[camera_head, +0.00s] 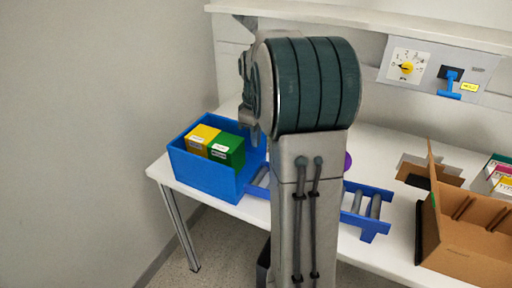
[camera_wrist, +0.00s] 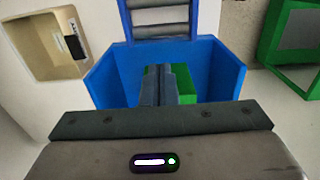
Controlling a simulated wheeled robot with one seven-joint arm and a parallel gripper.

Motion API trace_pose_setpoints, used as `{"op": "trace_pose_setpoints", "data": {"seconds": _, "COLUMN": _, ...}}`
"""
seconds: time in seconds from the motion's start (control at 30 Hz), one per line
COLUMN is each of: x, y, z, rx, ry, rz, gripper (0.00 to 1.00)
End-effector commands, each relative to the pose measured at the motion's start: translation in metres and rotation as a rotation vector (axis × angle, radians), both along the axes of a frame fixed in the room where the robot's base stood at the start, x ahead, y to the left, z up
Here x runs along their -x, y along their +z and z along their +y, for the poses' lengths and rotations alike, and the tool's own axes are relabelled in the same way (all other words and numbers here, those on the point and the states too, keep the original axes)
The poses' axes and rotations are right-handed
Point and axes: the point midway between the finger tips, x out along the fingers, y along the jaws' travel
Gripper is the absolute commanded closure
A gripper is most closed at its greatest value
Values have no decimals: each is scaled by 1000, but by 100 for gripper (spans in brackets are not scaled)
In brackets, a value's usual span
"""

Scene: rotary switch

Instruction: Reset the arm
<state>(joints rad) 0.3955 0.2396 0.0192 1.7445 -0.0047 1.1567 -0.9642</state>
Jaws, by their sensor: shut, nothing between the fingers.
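My arm stands upright in the middle of the head view, with its large dark teal joint in front of the table. My gripper (camera_wrist: 160,74) shows in the wrist view with its two dark fingers together and nothing between them. It points toward the blue bin (camera_head: 205,182), which also shows in the wrist view (camera_wrist: 108,72). A green box (camera_head: 227,150) and a yellow box (camera_head: 202,137) sit in the bin. In the wrist view the fingers partly cover the green box (camera_wrist: 184,88), and the yellow box is not visible.
A panel with a yellow rotary knob (camera_head: 407,67) and a blue lever (camera_head: 450,83) is at the back right. A blue roller rack (camera_head: 370,207) lies on the white table, partly behind my arm. An open cardboard box (camera_head: 465,240) stands at the right.

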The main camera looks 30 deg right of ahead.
Motion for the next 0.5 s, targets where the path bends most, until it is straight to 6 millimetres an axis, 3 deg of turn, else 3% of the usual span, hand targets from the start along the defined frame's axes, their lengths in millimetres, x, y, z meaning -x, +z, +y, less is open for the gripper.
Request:
{"op": "trace_pose_setpoints", "data": {"seconds": 0.3, "x": 3, "y": 9, "z": 2, "rx": 1, "ry": -10, "rz": -3, "gripper": 100}}
{"op": "trace_pose_setpoints", "data": {"seconds": 0.37, "x": 7, "y": 13, "z": 10, "rx": 5, "ry": -26, "rz": -11, "gripper": 100}}
{"op": "trace_pose_setpoints", "data": {"seconds": 0.5, "x": 30, "y": 29, "z": 44, "rx": 15, "ry": -105, "rz": -46, "gripper": 100}}
